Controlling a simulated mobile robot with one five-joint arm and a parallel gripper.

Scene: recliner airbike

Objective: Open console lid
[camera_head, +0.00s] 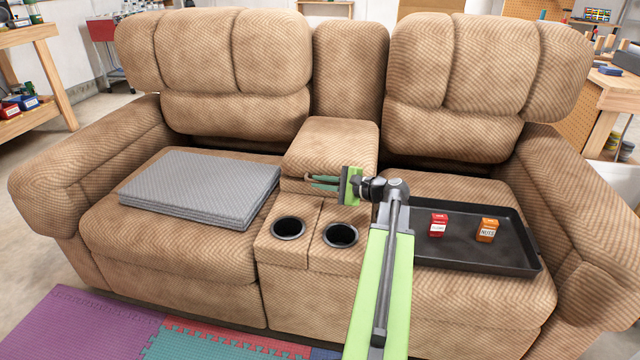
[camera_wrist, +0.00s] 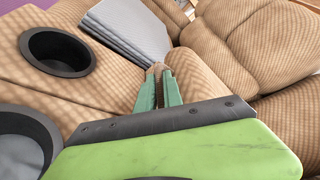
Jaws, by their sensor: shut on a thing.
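The tan fabric console lid (camera_head: 330,145) lies between the two seats, behind the cup holders, and looks down on its box. My gripper (camera_head: 326,181) reaches in from the right to the lid's front edge. In the wrist view its two green fingers (camera_wrist: 159,88) are shut on a small tan bit at their tips, which looks like part of the lid's front edge. The fingers and the green gripper body hide part of the lid's front, so the exact grip is hard to see.
Two black cup holders (camera_head: 289,228) (camera_head: 340,235) sit in front of the lid. A black tray (camera_head: 470,257) with a red box (camera_head: 438,225) and an orange box (camera_head: 487,230) lies on the right seat.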

